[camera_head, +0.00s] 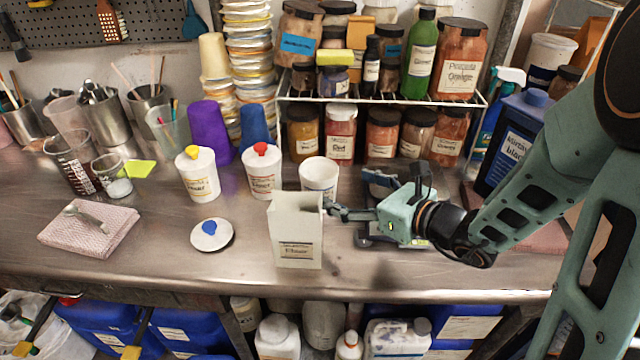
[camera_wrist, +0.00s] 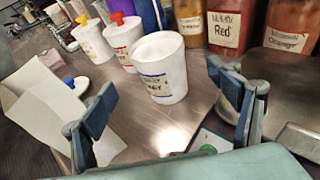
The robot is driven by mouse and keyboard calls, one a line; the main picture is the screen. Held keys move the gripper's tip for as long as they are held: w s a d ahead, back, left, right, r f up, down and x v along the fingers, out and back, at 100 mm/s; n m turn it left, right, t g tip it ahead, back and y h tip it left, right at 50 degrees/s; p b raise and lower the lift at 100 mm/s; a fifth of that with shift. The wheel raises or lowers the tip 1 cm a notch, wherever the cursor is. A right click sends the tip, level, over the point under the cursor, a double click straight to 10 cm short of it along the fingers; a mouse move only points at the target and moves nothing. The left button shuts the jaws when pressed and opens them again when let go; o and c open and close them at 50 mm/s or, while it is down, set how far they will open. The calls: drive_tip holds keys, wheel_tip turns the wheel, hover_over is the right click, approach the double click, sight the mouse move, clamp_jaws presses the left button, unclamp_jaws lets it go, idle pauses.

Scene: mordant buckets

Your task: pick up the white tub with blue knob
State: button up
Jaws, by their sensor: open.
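A white tub (camera_head: 319,174) with a dark-printed label stands upright and open, without a lid, behind the cream box. A round white lid with a blue knob (camera_head: 212,235) lies flat on the steel bench, apart to the left. My gripper (camera_head: 352,196) is open and empty, low over the bench to the right of the tub, pointing left. In the wrist view the tub (camera_wrist: 160,70) stands beyond and between the spread fingers (camera_wrist: 168,110), not touching them. The blue-knobbed lid (camera_wrist: 70,84) shows at the left there, partly hidden by the cream box.
An open cream box (camera_head: 297,232) stands close to my near finger; I cannot tell whether they touch. White tubs with a red knob (camera_head: 262,172) and a yellow knob (camera_head: 198,174) stand left. A wire rack with jars (camera_head: 380,101) is behind.

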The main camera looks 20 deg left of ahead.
sight(308, 174)
drive_tip(key=x, duration=0.9)
drive_tip(key=shift+w+a, duration=0.1)
drive_tip(key=shift+a, duration=0.2)
drive_tip(key=c, duration=1.3)
